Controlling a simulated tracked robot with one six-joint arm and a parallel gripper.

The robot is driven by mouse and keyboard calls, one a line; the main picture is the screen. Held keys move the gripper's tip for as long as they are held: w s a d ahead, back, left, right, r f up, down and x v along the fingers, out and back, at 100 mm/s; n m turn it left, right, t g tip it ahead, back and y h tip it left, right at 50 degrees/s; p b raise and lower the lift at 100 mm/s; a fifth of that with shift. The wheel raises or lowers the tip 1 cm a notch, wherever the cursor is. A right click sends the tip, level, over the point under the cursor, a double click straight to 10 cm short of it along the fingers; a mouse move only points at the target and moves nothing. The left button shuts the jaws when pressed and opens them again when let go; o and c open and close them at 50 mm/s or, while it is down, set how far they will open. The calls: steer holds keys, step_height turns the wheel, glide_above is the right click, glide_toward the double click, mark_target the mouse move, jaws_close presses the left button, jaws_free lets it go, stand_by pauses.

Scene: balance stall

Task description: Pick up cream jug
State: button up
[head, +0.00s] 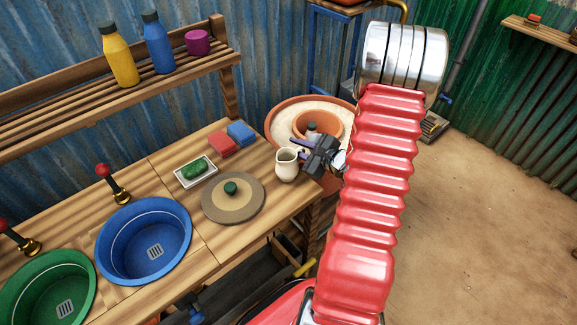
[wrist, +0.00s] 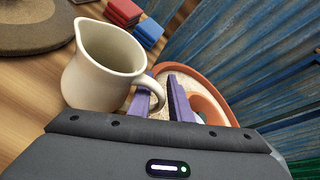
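The cream jug (head: 287,165) stands upright near the right end of the wooden counter. In the wrist view the jug (wrist: 102,68) fills the upper left, its mouth open and its handle (wrist: 160,92) towards my gripper. My gripper (head: 298,145) comes in from the right in the head view, at the jug's handle side. In the wrist view my gripper's purple fingers (wrist: 162,96) are apart, with the handle seemingly between them. I cannot tell whether either finger touches it.
A round board (head: 217,206) with a dark green knob lies left of the jug. A white dish (head: 208,164) holds a green item. Red (head: 222,144) and blue (head: 241,133) blocks sit behind. A terracotta bowl (head: 275,120) stands beyond the counter's end.

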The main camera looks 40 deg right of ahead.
steer(key=shift+c, duration=0.4)
jaws_close()
steer(key=shift+r, duration=0.2)
stand_by(0.4)
step_height(320, 180, up, 10)
steer(key=shift+f, duration=0.25)
stand_by(0.8)
stand_by(0.7)
